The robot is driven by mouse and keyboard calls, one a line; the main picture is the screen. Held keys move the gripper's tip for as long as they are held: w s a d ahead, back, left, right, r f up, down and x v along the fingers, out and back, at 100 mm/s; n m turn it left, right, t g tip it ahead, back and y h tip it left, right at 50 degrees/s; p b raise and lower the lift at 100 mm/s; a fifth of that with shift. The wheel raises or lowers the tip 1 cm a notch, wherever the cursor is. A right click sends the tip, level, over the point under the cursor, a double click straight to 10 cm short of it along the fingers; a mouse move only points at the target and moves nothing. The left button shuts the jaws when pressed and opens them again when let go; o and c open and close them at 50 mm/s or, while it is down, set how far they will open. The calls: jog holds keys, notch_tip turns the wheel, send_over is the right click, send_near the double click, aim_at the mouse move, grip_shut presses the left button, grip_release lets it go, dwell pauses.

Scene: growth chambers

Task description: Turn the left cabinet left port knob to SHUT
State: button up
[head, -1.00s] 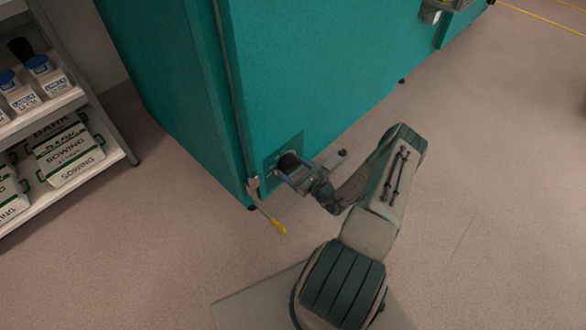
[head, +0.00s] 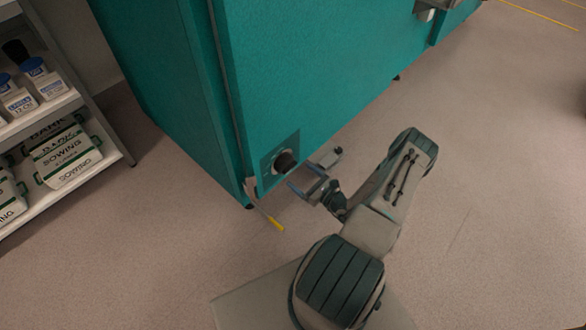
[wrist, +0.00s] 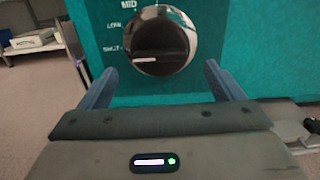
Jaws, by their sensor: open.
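The port knob (head: 285,161) is a dark round knob on a panel low on the teal cabinet (head: 300,75). In the wrist view the knob (wrist: 162,42) is large, with a white mark pointing left, close to the level of the SHUT label. LOW and MID labels show above SHUT. My gripper (head: 303,177) is open, in front of the knob and apart from it. In the wrist view its two fingers (wrist: 160,72) stand either side below the knob, with nothing between them.
A white shelf rack (head: 75,180) with blue-capped bottles and sowing bags stands at the left. A yellow-handled tool (head: 272,222) is by the cabinet's lower corner. Open floor (head: 480,180) lies to the right.

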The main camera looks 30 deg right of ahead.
jog(key=v, duration=0.7)
jog(key=shift+s+p, duration=0.15)
jog(key=shift+p, duration=0.3)
